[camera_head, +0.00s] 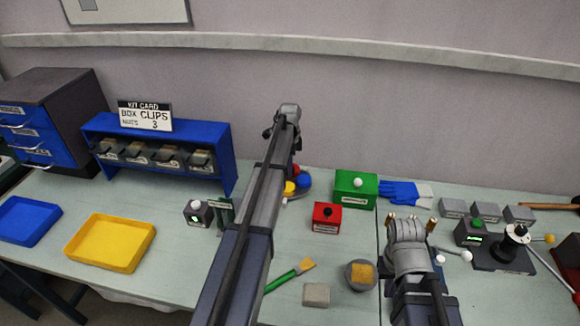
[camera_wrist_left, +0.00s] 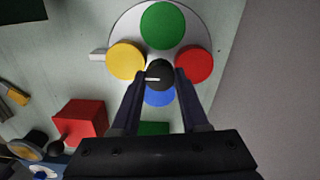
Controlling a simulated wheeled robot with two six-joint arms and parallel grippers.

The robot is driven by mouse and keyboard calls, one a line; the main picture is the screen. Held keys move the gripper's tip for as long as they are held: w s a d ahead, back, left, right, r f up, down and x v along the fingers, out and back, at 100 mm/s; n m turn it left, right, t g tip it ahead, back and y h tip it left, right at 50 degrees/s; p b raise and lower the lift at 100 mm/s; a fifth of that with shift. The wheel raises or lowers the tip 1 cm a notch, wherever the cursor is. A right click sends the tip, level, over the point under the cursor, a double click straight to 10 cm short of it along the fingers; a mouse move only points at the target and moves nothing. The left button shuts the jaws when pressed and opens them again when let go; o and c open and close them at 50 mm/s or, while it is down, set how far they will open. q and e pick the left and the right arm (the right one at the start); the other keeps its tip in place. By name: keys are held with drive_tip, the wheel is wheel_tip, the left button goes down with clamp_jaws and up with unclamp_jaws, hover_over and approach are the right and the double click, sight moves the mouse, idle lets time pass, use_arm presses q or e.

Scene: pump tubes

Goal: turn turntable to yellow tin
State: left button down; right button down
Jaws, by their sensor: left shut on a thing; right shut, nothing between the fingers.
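The round white turntable (camera_wrist_left: 201,23) shows in the left wrist view with a green tin (camera_wrist_left: 162,25) at the top, a red tin (camera_wrist_left: 194,63) at the right, a blue tin (camera_wrist_left: 160,95) at the bottom and the yellow tin (camera_wrist_left: 126,60) at the left. The yellow tin is beside a pale tab (camera_wrist_left: 98,56) at the turntable's edge. My left gripper (camera_wrist_left: 160,76) is shut on the dark central knob (camera_wrist_left: 158,69), which has a white line pointing left. In the head view my left arm hides much of the turntable; the yellow tin (camera_head: 290,188) shows beside it. My right gripper (camera_head: 410,228) is shut and empty.
A green box (camera_head: 354,188) and a red box (camera_head: 326,217) stand right of the turntable. Blue gloves (camera_head: 402,193) lie farther right. A brush (camera_head: 289,275), a grey block (camera_head: 316,295) and a round container (camera_head: 361,274) are nearer. A yellow tray (camera_head: 111,243) is left.

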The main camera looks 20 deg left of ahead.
use_arm(q)
drive_tip(key=shift+c, duration=2)
unclamp_jaws()
drive_tip(key=shift+r, duration=0.1)
wheel_tip(320, 180, up, 8)
drive_tip(key=p, duration=0.8)
drive_tip(key=shift+f, duration=0.2)
